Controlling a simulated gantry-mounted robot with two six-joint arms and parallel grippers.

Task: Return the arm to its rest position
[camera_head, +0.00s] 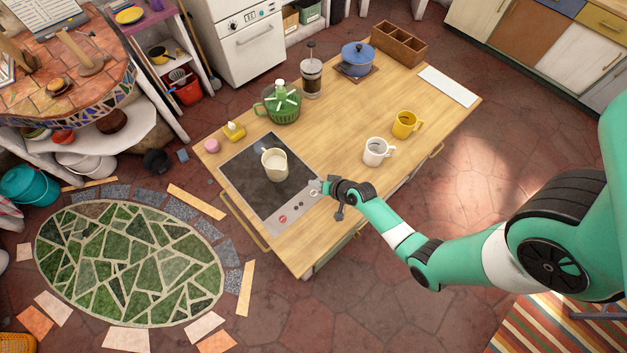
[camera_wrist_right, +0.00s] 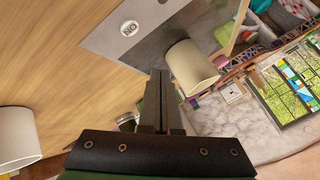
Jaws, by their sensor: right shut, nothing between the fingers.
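My right arm (camera_head: 400,235) reaches in from the right of the head view. Its gripper (camera_head: 318,186) is over the front right corner of the black cooktop (camera_head: 240,175), near the control strip. In the right wrist view the fingers (camera_wrist_right: 160,100) are closed together with nothing between them. A cream pitcher (camera_head: 274,165) stands on the cooktop, beyond the gripper and apart from it; it also shows past the fingertips in the right wrist view (camera_wrist_right: 192,67). My left gripper does not show in the head view.
On the wooden counter (camera_head: 345,125) stand a white mug (camera_head: 377,152), a yellow mug (camera_head: 405,124), a green colander (camera_head: 279,104), a French press (camera_head: 312,75), a blue pot (camera_head: 357,58) and a wooden box (camera_head: 399,42). Bare counter lies around the mugs. The tiled floor is open at the front.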

